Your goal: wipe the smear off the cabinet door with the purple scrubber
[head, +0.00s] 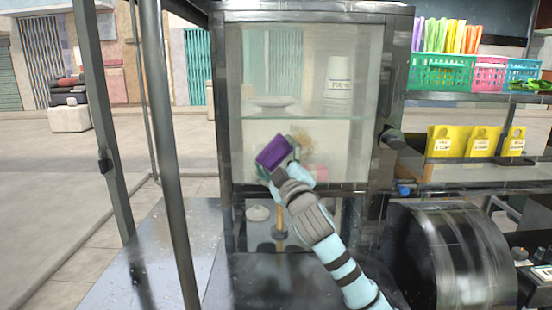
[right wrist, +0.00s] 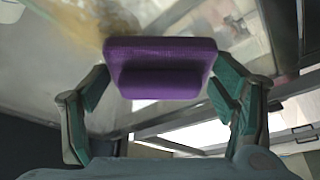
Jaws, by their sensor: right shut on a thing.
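The purple scrubber (head: 273,152) is held up in front of the glass cabinet door (head: 310,60). My right gripper (head: 283,163) is shut on it. The right wrist view shows the scrubber (right wrist: 160,65) between the two green-padded fingers, its broad face turned toward the glass. A yellowish-brown smear (head: 301,139) lies on the door just right of and above the scrubber, partly hidden by it and the gripper. The smear also shows in the right wrist view (right wrist: 62,38), beyond the scrubber's upper left. I cannot tell whether the scrubber touches the glass. My left gripper is out of view.
Behind the glass are a plate (head: 273,102) and a stack of white cups (head: 338,84) on a shelf. A dark frame post (head: 165,150) stands left of the cabinet. A dark metal drum (head: 455,255) is at lower right. Colored baskets (head: 440,72) stand on the right shelf.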

